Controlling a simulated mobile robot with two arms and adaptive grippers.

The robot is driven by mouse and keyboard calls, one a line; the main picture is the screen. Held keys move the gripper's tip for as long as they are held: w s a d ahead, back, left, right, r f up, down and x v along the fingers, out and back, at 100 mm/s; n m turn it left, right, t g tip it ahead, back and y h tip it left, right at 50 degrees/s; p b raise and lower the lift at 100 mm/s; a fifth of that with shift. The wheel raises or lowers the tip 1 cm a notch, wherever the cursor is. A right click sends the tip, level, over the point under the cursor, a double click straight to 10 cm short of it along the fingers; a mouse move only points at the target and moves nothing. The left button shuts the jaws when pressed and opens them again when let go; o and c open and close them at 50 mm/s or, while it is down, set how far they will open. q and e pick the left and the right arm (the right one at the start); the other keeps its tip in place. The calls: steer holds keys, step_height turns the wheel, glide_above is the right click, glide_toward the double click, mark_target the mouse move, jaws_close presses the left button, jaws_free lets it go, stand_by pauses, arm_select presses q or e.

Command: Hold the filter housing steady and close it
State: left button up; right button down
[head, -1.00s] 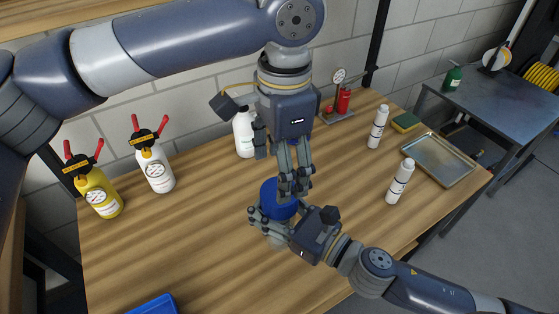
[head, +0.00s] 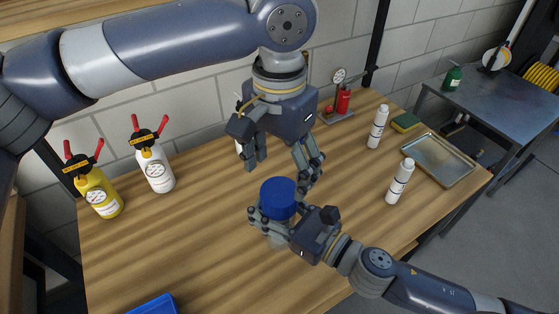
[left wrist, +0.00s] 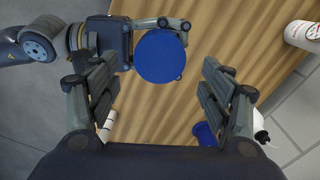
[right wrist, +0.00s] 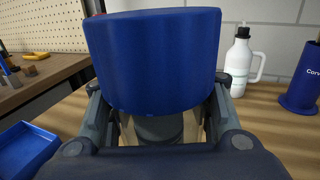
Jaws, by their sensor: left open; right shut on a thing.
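The filter housing stands upright on the wooden table, its wide blue cap (head: 278,196) on top of a grey body (head: 277,238). My right gripper (head: 272,222) is shut on the body just below the cap. The right wrist view shows the cap (right wrist: 153,60) close up, with the grey body (right wrist: 160,128) between the fingers. My left gripper (head: 283,166) is open and empty above and behind the cap, fingers spread and pointing down. In the left wrist view the round cap top (left wrist: 160,56) lies between the open fingers, towards the upper side. Whether the cap is fully seated cannot be told.
A blue tray (head: 155,305) lies at the front left. Yellow (head: 100,193) and white (head: 155,169) bottles stand at the left. Two small white bottles (head: 377,128) (head: 400,182) and a metal tray (head: 438,160) are at the right. A blue cylinder (right wrist: 303,80) stands behind.

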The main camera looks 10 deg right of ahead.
mark_target(280, 191)
arm_select(q)
steer(key=shift+f, duration=3.6)
steer(key=c, duration=1.1)
steer(key=m, duration=0.6)
steer(key=shift+f, duration=0.1)
steer(key=shift+c, duration=0.2)
steer(key=m, duration=0.7)
steer(key=shift+a, duration=0.1)
steer(key=o, duration=1.2)
steer(key=shift+c, duration=0.2)
